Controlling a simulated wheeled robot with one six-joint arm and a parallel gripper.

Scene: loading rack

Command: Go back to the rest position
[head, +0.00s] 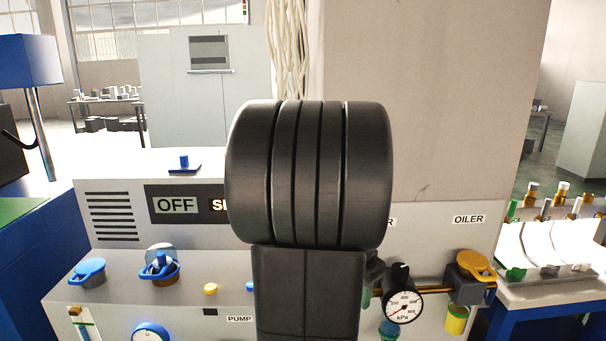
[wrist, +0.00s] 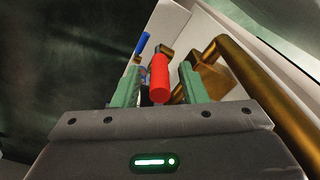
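In the wrist view my gripper (wrist: 160,82) has its two green fingers apart. A red cylindrical part (wrist: 160,77) shows between them, with a gap visible on each side, so the fingers do not appear to grip it. Its depth relative to the fingertips is hard to tell. A brass-coloured block and pipe (wrist: 246,85) lie just right of the right finger, and a small blue part (wrist: 142,43) shows beyond the left finger.
The grey panel (head: 110,250) carries blue knobs (head: 88,271), an OFF sign (head: 176,205), a pressure gauge (head: 403,304) and a yellow-handled valve (head: 476,265) under the OILER label. A rack of bottles (head: 546,238) stands right. A blue frame (head: 30,262) stands left.

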